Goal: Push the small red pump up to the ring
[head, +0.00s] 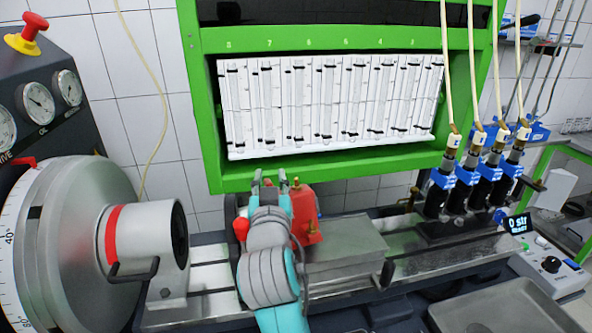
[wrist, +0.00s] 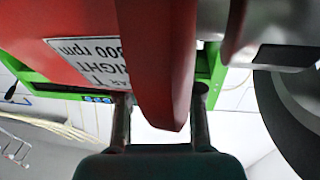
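The small red pump (head: 308,222) stands on the bench rail, partly hidden behind my arm in the head view. A small red part (head: 241,228) shows left of my arm. In the wrist view the pump's red body (wrist: 165,60) fills the upper middle, with a white label reading "RIGHT" and "rpm". My gripper (head: 269,182) is at the pump; in the wrist view its two fingers (wrist: 160,100) are spread, with the red body close by. Contact is unclear. A red ring (head: 113,235) circles the grey cylinder to the left, apart from the pump.
A large grey dial drum (head: 75,250) stands at the left. A metal block (head: 345,252) sits on the rail right of the pump. A green frame with flow tubes (head: 330,105) is behind. Several black-and-blue valves (head: 460,185) stand right. Bare rail (head: 212,278) shows left of my arm.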

